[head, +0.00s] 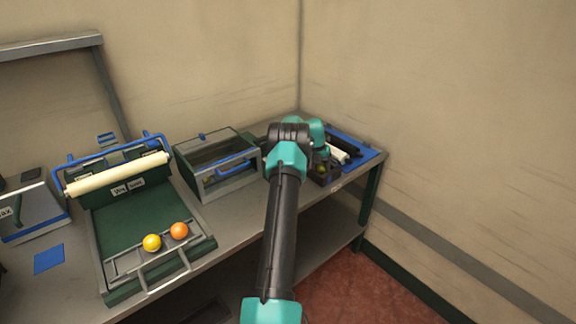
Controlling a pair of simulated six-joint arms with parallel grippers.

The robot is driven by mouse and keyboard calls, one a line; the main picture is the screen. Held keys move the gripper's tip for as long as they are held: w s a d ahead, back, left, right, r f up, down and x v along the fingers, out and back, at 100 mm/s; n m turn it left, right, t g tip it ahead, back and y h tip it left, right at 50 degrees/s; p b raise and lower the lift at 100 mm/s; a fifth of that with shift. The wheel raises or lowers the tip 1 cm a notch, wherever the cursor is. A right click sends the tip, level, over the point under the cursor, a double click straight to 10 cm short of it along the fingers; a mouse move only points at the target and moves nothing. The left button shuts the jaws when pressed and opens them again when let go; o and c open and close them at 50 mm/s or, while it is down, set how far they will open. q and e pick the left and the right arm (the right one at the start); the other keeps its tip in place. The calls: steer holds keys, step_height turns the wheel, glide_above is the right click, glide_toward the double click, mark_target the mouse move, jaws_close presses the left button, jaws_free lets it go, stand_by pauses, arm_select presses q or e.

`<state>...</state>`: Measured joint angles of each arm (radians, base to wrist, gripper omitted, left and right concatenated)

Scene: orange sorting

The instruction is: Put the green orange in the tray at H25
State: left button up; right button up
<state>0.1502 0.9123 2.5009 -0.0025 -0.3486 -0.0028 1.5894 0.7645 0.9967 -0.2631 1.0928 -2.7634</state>
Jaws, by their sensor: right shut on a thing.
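My right arm reaches up from the bottom centre to the bench's far right end. My right gripper (322,174) is mostly hidden behind my wrist and looks dark. A small yellow-green round patch (321,168), which looks like the green orange, shows at its jaws, and the gripper is shut on it. A blue-rimmed tray (367,152) lies just right of the gripper, partly covered by my arm. A small pale label on the bench edge below it is too small to read. My left gripper is not in view.
A green sloped tray (140,210) with a cream roller (118,174) holds a yellow ball (152,242) and an orange ball (179,231). A grey glass-topped box (218,166) stands between it and my arm. A blue square (48,258) lies at left. Walls close off the back and right.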

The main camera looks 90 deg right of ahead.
steer(key=o, duration=0.8)
steer(key=shift+a+f, duration=0.25)
steer(key=shift+f, duration=0.55)
steer(key=shift+c, duration=0.2)
steer(key=v, duration=1.3)
steer(key=shift+d+r, duration=0.25)
steer(key=shift+r, duration=0.2)
steer(key=shift+s, duration=0.1)
